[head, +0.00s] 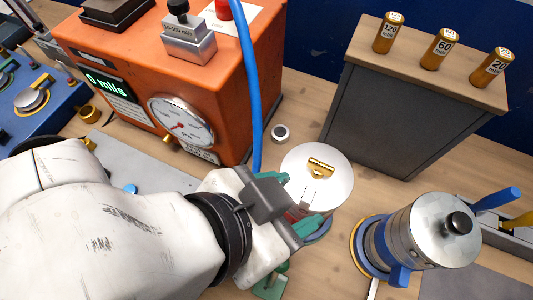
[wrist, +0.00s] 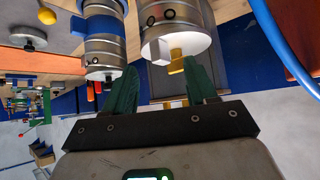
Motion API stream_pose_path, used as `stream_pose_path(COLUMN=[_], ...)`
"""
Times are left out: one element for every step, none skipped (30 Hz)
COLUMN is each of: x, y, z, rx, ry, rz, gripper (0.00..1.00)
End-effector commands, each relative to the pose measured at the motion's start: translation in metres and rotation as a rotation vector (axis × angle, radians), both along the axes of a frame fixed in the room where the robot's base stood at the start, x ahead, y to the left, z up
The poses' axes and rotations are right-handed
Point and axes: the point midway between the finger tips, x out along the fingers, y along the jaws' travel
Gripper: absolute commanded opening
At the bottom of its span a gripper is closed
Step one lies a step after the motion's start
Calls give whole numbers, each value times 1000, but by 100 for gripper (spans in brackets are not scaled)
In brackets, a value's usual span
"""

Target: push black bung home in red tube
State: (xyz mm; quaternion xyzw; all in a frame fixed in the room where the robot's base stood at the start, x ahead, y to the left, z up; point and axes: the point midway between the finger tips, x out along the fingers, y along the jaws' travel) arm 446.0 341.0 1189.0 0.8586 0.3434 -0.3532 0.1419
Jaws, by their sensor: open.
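A silver cylinder (head: 328,165) with a flat round lid stands under my gripper (head: 297,202). A small patch of red shows on its side, so it may be the red tube; my gripper hides most of that side. The lid carries a brass tab (head: 320,167) and a pale block (wrist: 157,49). My gripper (wrist: 160,68) is open, its green fingers close to the lid, the right finger near the brass tab in the wrist view. A second silver cylinder (head: 418,232), banded blue, has a black knob (head: 458,222) on top. I cannot tell whether this knob is the black bung.
An orange box (head: 115,45) with a gauge (head: 181,122) stands at the back left. A blue hose (head: 249,70) runs down past the lidded cylinder. A grey cabinet (head: 390,118) with brass weights stands at the back right. A small round piece (head: 280,133) lies on the wooden bench.

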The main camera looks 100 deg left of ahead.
Motion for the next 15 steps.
stream_pose_path(x=[-6, -8, -11, -12, -14, -14, -15, -15, -16, -17, -18, -19, -20, -21, -22], y=[-2, -5, -7, -10, -11, -10, -11, -11, -12, -13, -13, -14, -15, -16, -18], z=[10, 12, 16, 19, 17, 15, 16, 18, 19, 21, 22, 23, 24, 25, 27], rx=[5, 5, 4, 3, 5, 9, 12, 13, 14, 15, 15, 15, 14, 14, 13], ry=[3, 4, 3, 3, 4, 3, 3, 1, 0, -1, -1, -1, 0, 0, 1], rz=[4, 4, 5, 4, 2, -1, -1, -1, 0, -1, -1, -1, -1, -1, -1], gripper=[57, 57, 57, 57, 57, 57, 57, 57, 57, 57, 57, 57, 57, 57, 57])
